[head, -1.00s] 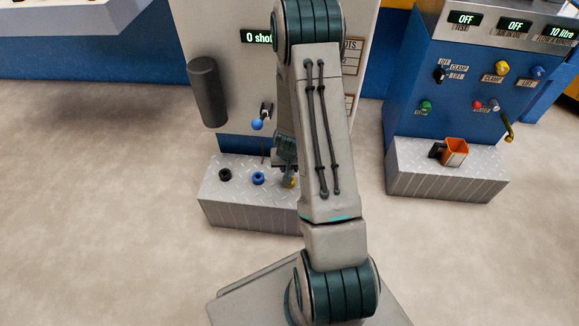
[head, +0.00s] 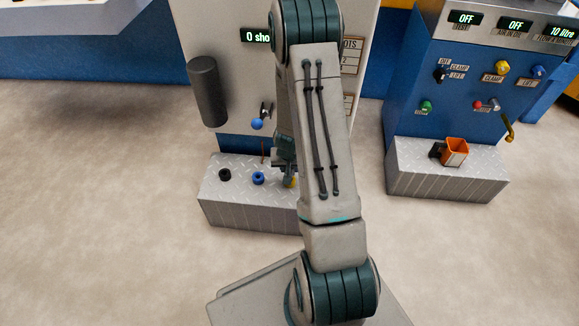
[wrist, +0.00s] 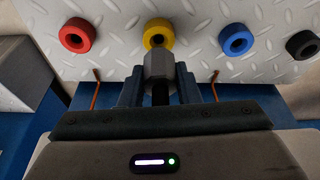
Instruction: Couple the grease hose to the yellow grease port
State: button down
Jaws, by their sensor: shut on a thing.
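The yellow grease port (wrist: 158,32) is a ring on the diamond-plate step, at top centre in the wrist view. In the head view only a sliver of it (head: 292,182) shows beside my arm. My gripper (wrist: 158,78) is shut on the grease hose's grey hex coupling (wrist: 158,66), with the black hose (wrist: 160,95) behind it. The coupling's end overlaps the lower edge of the yellow ring in the wrist view, in line with it. I cannot tell whether they touch. In the head view my arm hides most of my gripper.
A red port (wrist: 77,35) sits to one side of the yellow one, with blue (wrist: 238,40) and black (wrist: 302,45) ports to the other. Thin orange rods (wrist: 97,88) stand on both sides. The step (head: 230,208) fronts a panel with a blue-knobbed lever (head: 257,124).

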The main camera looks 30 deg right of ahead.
jog(key=shift+f, duration=0.2)
jog(key=shift+f+b, duration=1.5)
jog(key=shift+b, duration=0.05)
jog(key=c, duration=1)
grip_release()
jog(key=shift+r, duration=0.15)
jog(key=p+v, duration=0.6)
jog(key=v, duration=0.7)
jog(key=shift+r+p, duration=0.35)
jog(key=shift+s, duration=0.2)
